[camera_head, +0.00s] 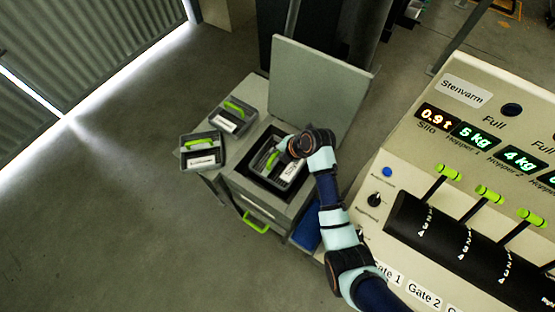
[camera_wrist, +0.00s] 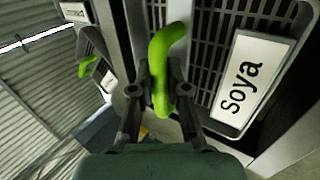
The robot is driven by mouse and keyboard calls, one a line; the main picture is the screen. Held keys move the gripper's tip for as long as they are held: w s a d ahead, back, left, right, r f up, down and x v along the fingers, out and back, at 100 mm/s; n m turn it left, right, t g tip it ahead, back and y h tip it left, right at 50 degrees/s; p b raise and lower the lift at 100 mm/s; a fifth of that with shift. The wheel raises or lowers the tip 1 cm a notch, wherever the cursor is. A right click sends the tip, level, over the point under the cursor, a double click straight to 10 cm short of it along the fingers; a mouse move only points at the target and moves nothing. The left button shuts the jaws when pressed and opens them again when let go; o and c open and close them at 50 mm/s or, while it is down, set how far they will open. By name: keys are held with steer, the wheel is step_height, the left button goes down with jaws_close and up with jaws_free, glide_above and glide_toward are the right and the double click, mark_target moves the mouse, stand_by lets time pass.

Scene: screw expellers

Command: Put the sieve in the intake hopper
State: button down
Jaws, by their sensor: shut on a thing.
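The sieve with a green handle and a white label (camera_head: 291,171) is at the opening of the intake hopper (camera_head: 235,181), a grey box with its lid (camera_head: 318,88) raised. In the wrist view the label of this slotted sieve (camera_wrist: 246,80) reads "soya". My gripper (camera_head: 281,150) is above the sieve, and in the wrist view my gripper (camera_wrist: 160,88) is shut on its green handle. The sieve appears to be within the dark opening; I cannot tell whether it rests on anything. My wrist hides part of it.
Two other sieves with green handles stand left of the hopper, one on the grey ledge (camera_head: 233,117) and one farther left (camera_head: 201,160). A control panel (camera_head: 460,130) with levers is at the right. The floor at the left is clear.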

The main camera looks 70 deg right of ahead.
steer(key=shift+f+b, duration=0.5)
steer(key=shift+f, duration=2.65)
steer(key=shift+f, duration=0.1)
steer(key=c, duration=1.2)
jaws_free()
steer(key=shift+o, duration=0.2)
steer(key=p+v, duration=0.2)
steer(key=v, duration=1)
steer(key=shift+p, duration=0.3)
